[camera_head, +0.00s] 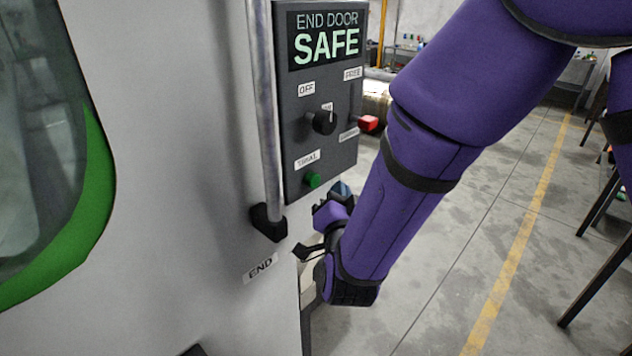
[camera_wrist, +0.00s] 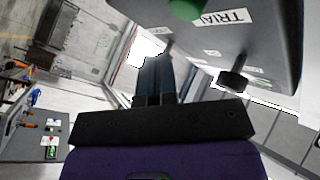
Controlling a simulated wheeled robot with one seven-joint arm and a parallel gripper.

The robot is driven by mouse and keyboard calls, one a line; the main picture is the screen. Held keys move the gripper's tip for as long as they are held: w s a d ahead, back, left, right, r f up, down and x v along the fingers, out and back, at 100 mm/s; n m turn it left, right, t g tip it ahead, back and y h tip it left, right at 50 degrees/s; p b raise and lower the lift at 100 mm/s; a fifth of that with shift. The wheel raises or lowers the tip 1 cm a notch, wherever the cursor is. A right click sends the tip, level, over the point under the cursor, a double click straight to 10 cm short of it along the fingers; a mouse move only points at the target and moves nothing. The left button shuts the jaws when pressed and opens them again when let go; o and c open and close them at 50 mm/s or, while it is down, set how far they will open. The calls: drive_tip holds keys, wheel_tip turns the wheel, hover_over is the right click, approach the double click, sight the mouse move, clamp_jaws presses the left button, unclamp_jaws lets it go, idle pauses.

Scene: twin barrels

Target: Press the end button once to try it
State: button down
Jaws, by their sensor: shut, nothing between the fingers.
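A grey control panel (camera_head: 290,135) on the machine shows "END DOOR SAFE" on its screen (camera_head: 326,40). A small round green button (camera_head: 312,180) sits low on the panel under a label that seems to read "TRIAL". In the wrist view the green button (camera_wrist: 187,8) is at the top edge, partly cut off, beside the label (camera_wrist: 225,18). My gripper (camera_head: 341,188) is just right of the panel's lower edge, partly hidden by my arm and the panel. In the wrist view its dark blue fingers (camera_wrist: 157,75) are together and empty, apart from the button.
A black rotary knob (camera_head: 325,122) is above the button, with an "OFF" label nearby; it also shows in the wrist view (camera_wrist: 232,80). A red part (camera_head: 368,123) is at the panel's right. A vertical metal handle (camera_head: 265,120) stands left of the panel.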

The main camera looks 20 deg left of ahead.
drive_tip(key=shift+s+d, duration=0.3)
drive_tip(key=shift+d, duration=0.35)
drive_tip(key=shift+s+d, duration=0.25)
drive_tip(key=shift+d, duration=0.35)
drive_tip(key=w+d+r+g+h, duration=0.1)
drive_tip(key=w+d+r+g, duration=0.2)
drive_tip(key=w+d+r, duration=0.45)
drive_tip(key=s+d+r+n+g+h, duration=0.1)
drive_tip(key=d+r+g, duration=0.15)
drive_tip(key=d, duration=0.45)
drive_tip(key=s+d+r+n+g, duration=0.1)
drive_tip(key=s+d+r, duration=0.1)
drive_tip(key=d+r, duration=0.35)
drive_tip(key=s+d+r+n+g+h, duration=0.1)
drive_tip(key=s+d+g+h, duration=0.4)
drive_tip(key=s+d, duration=1.7)
drive_tip(key=shift+d+g, duration=0.4)
drive_tip(key=shift+g, duration=0.35)
drive_tip(key=shift+a, duration=0.1)
